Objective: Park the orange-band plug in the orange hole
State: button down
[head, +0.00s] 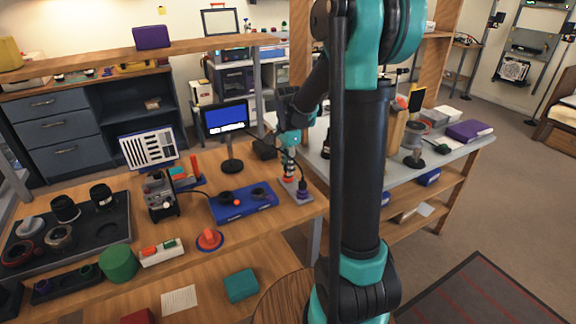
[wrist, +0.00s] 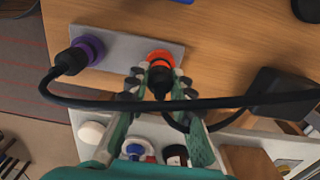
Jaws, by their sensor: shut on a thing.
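The orange-band plug (wrist: 160,78) is black and sits between the fingers of my gripper (wrist: 160,88) in the wrist view. My gripper is shut on it. An orange ring (wrist: 159,57) shows just beyond the plug, on the right end of a grey plate (wrist: 122,44). The plug lines up with that end, but I cannot tell whether it is seated in the hole. A purple-ringed plug (wrist: 82,54) with a black cable stands at the plate's left end. In the head view, my gripper (head: 290,152) points down over the plate (head: 284,187) at the bench's right edge.
A black cable (wrist: 215,103) crosses in front of my gripper in the wrist view. A blue tray (head: 245,205) and a small monitor (head: 225,120) stand to the left. A grey side bench (head: 345,165) lies to the right, behind my arm.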

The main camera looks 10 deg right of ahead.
jog(key=shift+f, duration=0.2)
dwell(0.6)
jog(key=c, duration=1.3)
grip_release()
jog(key=shift+o, duration=0.2)
jog(key=shift+r, duration=0.1)
notch_tip(320, 180, up, 12)
